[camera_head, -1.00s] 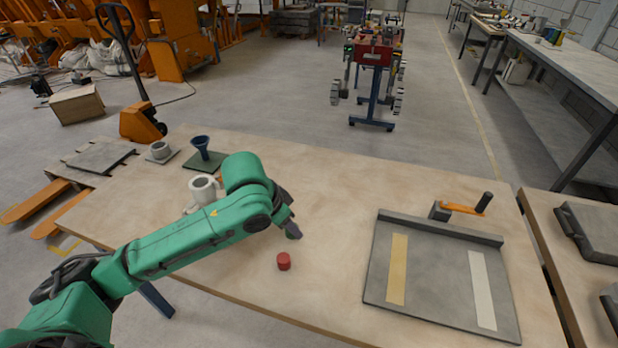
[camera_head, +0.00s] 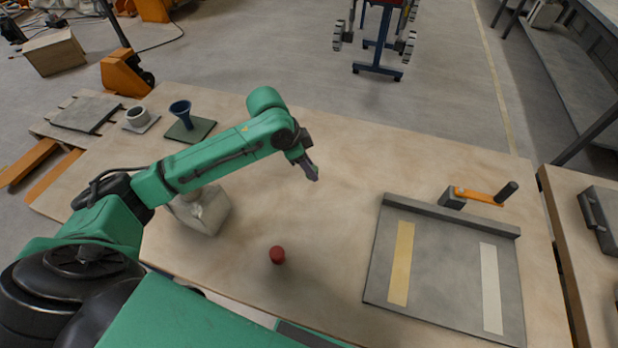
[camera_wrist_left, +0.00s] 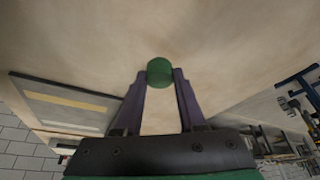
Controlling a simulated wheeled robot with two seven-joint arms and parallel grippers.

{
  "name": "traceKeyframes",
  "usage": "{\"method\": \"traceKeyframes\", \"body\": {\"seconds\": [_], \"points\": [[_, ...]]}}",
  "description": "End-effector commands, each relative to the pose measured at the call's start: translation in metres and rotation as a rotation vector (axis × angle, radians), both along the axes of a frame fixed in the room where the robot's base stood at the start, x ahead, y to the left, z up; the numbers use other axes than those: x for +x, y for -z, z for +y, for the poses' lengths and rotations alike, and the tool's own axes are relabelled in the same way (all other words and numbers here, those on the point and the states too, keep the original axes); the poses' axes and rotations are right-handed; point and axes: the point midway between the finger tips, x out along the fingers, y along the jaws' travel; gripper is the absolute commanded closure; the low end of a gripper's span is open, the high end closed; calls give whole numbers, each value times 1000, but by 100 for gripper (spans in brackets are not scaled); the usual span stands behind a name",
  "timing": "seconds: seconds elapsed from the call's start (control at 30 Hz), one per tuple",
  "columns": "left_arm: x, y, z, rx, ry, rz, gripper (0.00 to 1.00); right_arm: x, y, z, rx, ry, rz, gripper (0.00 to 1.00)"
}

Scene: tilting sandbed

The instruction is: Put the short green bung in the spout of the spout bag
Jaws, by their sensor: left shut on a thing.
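My left gripper (camera_head: 313,174) is raised above the middle of the table. In the left wrist view (camera_wrist_left: 159,85) its fingers are shut on the short green bung (camera_wrist_left: 159,71), which sits at the fingertips. The bung cannot be made out in the head view. The spout bag (camera_head: 205,212) is a pale, bulky bag on the table, to the left of the gripper and partly behind my left forearm. Its spout is hidden by the arm. My right gripper is not in view.
A red bung (camera_head: 277,255) stands near the table's front. A blue funnel (camera_head: 181,108) on a dark green plate and a grey ring-shaped cup (camera_head: 136,116) are at the back left. A grey sandbed tray (camera_head: 428,270) with an orange crank (camera_head: 478,195) lies right. The table's middle is clear.

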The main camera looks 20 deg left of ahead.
Motion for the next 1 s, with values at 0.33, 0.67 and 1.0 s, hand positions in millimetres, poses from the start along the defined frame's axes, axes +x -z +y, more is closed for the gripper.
{"method": "traceKeyframes", "body": {"seconds": [0.33, 0.67, 1.0], "points": [[0, 53, 0, -1, -1, 1, 100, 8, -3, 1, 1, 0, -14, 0], [0, 56, 0, 0, 0, -1, 53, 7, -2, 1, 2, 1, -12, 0], [0, 55, 0, 0, -1, -1, 31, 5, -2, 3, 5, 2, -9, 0]]}}
